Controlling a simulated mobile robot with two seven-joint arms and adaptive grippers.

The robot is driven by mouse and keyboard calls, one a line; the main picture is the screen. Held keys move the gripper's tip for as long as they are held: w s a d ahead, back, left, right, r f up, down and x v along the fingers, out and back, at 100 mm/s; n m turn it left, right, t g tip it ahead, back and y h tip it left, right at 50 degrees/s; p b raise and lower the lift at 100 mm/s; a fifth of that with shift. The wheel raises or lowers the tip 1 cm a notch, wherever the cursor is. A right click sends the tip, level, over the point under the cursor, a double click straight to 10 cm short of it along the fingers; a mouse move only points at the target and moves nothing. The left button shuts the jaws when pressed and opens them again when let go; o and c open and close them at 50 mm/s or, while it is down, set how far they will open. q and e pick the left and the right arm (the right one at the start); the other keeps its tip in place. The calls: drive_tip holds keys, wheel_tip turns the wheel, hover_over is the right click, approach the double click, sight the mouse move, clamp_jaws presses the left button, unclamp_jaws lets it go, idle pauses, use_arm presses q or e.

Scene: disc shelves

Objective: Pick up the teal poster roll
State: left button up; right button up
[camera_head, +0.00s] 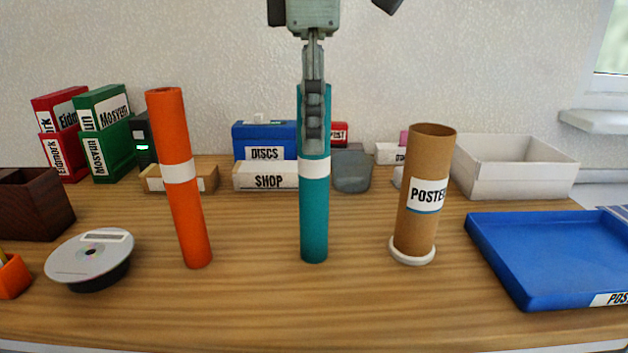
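The teal poster roll (314,222) stands upright on the wooden table in the middle of the head view, with a white band around it. My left gripper (313,135) comes down from above, pointing downward, at the upper half of the roll. I see it edge-on, with a finger covering part of the roll's front above the white band. Any finger behind the roll is hidden, so I cannot tell whether it is open or closed on the roll. My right gripper is not in view.
An orange roll (181,215) stands to the left, and a brown poster tube (416,235) on a white base to the right. A blue tray (500,262), a white bin (515,180), a disc spindle (78,262) and label boxes (265,176) surround them. The front table middle is clear.

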use_arm(q)
drive_tip(key=c, duration=1.2)
